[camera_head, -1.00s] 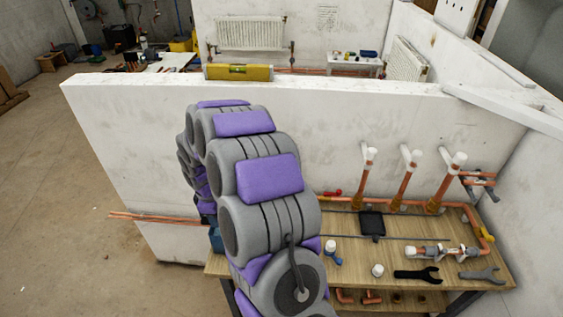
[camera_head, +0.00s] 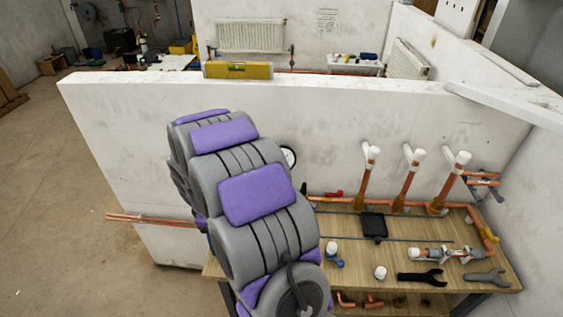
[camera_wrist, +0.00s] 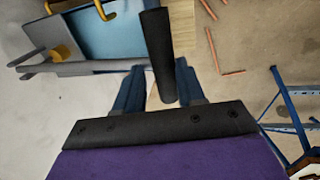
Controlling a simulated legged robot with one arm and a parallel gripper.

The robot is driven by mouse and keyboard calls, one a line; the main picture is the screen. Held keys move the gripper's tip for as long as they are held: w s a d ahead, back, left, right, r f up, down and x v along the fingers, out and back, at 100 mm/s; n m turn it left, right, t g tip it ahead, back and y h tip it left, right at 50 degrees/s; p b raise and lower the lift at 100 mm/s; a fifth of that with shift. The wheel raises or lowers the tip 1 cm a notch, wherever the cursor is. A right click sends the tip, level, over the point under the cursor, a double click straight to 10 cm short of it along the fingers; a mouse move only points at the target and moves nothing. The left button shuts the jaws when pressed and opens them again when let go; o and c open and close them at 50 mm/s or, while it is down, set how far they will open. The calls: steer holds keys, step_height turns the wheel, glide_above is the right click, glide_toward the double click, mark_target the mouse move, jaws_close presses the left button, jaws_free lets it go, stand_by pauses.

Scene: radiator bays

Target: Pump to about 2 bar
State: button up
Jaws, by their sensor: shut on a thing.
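In the wrist view my gripper (camera_wrist: 159,82) has its two blue fingers on either side of a black bar-like handle (camera_wrist: 156,40) and is shut on it. A light-blue tank (camera_wrist: 105,35) with a grey frame and a yellow-brown fitting (camera_wrist: 62,52) lies to the left of the handle, apart from my fingers. In the head view my own arm hides the gripper, the handle and most of the pump. A round white gauge (camera_head: 289,157) shows just right of my arm by the wall; its reading is too small to tell.
A wooden bench (camera_head: 350,255) under copper pipes with white caps stands on the right. It holds a black wrench (camera_head: 421,278), a grey wrench (camera_head: 487,278) and a black square piece (camera_head: 374,226).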

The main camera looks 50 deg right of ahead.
steer(key=shift+w+d+f, duration=0.1)
steer(key=shift+w+f, duration=0.05)
steer(key=shift+f, duration=0.05)
stand_by(0.4)
steer(key=shift+f+t+h+b, duration=0.4)
steer(key=shift+f+b, duration=1.15)
steer(key=shift+b, duration=0.05)
steer(key=shift+o, duration=0.5)
step_height(320, 180, up, 4)
steer(key=p, duration=0.4)
steer(key=shift+w+d+f+g+y+p, duration=0.1)
steer(key=shift+g+y+p, duration=0.2)
steer(key=shift+y, duration=0.1)
steer(key=shift+d+r+p, duration=0.15)
steer(key=shift+r+p, duration=0.45)
steer(key=shift+p, duration=0.2)
steer(key=shift+c, duration=0.5)
steer(key=shift+o, duration=0.2)
steer(key=shift+g+y, duration=0.6)
steer(key=shift+y, duration=0.1)
steer(key=r+p, duration=0.2)
steer(key=w+r+p, duration=0.1)
steer(key=r+p, duration=0.1)
steer(key=shift+d, duration=0.4)
steer(key=shift+d+r+p, duration=0.15)
steer(key=shift+r+p, duration=0.05)
steer(key=shift+p, duration=0.2)
steer(key=shift+c, duration=0.2)
steer(key=shift+s+f, duration=0.1)
steer(key=shift+s, duration=0.05)
